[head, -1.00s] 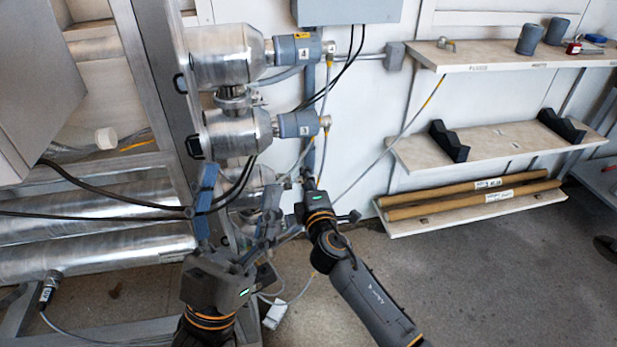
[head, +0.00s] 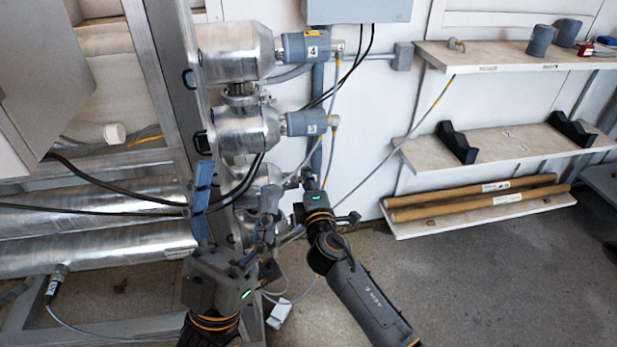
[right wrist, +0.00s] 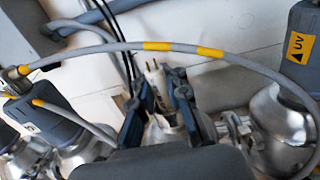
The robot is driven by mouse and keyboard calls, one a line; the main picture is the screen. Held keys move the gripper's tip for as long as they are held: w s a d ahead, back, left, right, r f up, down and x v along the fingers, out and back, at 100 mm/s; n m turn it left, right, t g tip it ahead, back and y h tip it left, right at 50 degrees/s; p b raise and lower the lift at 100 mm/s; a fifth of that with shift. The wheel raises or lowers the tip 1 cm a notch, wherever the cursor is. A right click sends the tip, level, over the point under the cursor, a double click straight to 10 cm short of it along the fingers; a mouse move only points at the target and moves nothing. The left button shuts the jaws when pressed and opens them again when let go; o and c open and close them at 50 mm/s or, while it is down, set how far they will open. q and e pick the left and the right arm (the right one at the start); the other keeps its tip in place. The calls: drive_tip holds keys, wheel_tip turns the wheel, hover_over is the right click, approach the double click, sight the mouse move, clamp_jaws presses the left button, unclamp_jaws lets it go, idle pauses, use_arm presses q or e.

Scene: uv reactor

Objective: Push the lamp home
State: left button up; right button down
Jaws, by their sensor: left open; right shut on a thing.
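My left gripper (head: 258,232) is open in front of the lower chamber area. Its fingers are partly lost against the metal fittings.
Two upper chambers carry grey caps, marked 4 (head: 306,47) and 3 (head: 306,123). A grey cable with yellow bands (right wrist: 180,48) arches across the wrist view. Black cables (head: 100,183) cross at left. Wall shelves (head: 500,147) stand at right; the floor below them is clear.

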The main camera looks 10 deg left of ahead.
drive_tip(key=shift+s+a, duration=0.1)
drive_tip(key=shift+a, duration=0.1)
idle(0.3)
drive_tip(key=c, duration=1.3)
unclamp_jaws()
drive_tip(key=shift+o, duration=0.2)
